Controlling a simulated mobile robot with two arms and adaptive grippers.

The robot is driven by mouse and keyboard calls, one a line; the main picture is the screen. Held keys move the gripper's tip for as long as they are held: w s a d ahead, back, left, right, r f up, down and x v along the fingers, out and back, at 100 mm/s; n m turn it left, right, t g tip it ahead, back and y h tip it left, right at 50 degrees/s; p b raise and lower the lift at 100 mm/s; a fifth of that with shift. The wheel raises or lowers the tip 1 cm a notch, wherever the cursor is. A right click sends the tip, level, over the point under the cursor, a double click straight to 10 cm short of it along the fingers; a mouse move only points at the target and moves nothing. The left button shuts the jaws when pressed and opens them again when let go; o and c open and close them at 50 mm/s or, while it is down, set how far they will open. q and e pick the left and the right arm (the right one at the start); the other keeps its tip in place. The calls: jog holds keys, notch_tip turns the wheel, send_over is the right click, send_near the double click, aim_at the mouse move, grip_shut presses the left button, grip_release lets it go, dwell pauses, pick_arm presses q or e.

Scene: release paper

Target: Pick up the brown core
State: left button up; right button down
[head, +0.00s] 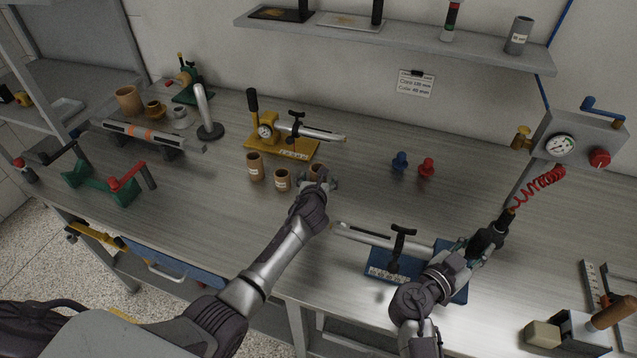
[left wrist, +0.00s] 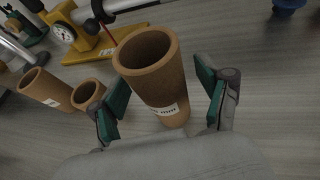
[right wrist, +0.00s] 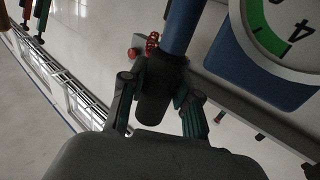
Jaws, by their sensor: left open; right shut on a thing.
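A brown core (head: 315,171), an open hollow cylinder with a white label, stands upright on the bench. It is large in the left wrist view (left wrist: 155,75). My left gripper (head: 322,182) is open, with one finger on each side of this core; its base is partly hidden in the head view. Two more brown cores, a taller one (head: 254,166) and a shorter one (head: 282,180), stand to its left. My right gripper (head: 487,241) is shut on a black handle (right wrist: 160,92) at the end of a blue shaft (right wrist: 183,25).
A yellow gauge fixture (head: 283,146) stands behind the cores, and a blue fixture (head: 385,263) lies to the front right. Blue (head: 399,161) and red (head: 426,167) knobbed pieces stand right of the cores. The bench between them and the left gripper is clear.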

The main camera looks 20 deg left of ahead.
pick_arm(q)
jog(key=shift+w+f, duration=0.1)
jog(key=shift+w, duration=0.15)
jog(key=shift+c, duration=0.4)
